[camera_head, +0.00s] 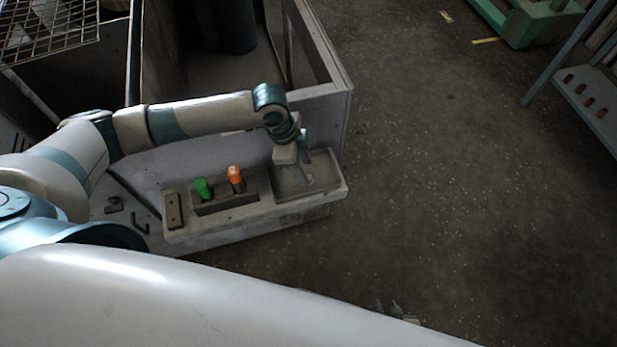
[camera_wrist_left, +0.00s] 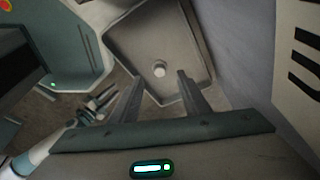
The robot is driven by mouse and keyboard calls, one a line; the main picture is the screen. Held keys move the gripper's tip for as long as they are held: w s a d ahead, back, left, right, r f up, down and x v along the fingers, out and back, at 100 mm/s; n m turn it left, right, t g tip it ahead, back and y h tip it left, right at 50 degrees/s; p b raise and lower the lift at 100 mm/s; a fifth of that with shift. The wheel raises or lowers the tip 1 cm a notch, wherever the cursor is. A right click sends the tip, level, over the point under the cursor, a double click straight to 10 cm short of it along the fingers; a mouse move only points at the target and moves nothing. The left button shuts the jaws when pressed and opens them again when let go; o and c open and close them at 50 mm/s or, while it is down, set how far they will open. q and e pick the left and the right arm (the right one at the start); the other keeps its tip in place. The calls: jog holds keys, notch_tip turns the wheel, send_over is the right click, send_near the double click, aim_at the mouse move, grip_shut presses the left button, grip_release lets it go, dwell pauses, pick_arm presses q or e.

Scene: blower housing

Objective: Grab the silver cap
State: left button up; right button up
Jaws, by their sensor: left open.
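The silver cap (camera_wrist_left: 159,69) is a small round pale piece lying on the floor of a grey shallow tray (camera_wrist_left: 196,30), seen in the left wrist view. The tray forms the right end of the ledge in the head view (camera_head: 325,182), where I cannot make out the cap. My left gripper (camera_wrist_left: 158,82) is open and empty over the tray, its fingertips on either side of the cap's line of view and apart from it. In the head view the left gripper (camera_head: 305,168) points down at the tray. My right gripper (camera_head: 396,311) barely shows at the bottom edge; its jaws are unclear.
A green piece (camera_head: 203,188) and an orange piece (camera_head: 235,175) stand in a dark block (camera_head: 225,201) left of the tray. The grey housing wall (camera_head: 338,110) rises behind the ledge. Open floor lies to the right, with a blue-grey rack (camera_head: 588,105) beyond.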

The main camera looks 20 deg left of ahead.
pick_arm(q)
jog(key=shift+x, duration=1.8)
jog(key=shift+a, duration=0.15)
jog(key=shift+c, duration=0.7)
jog(key=shift+s, duration=0.1)
grip_shut()
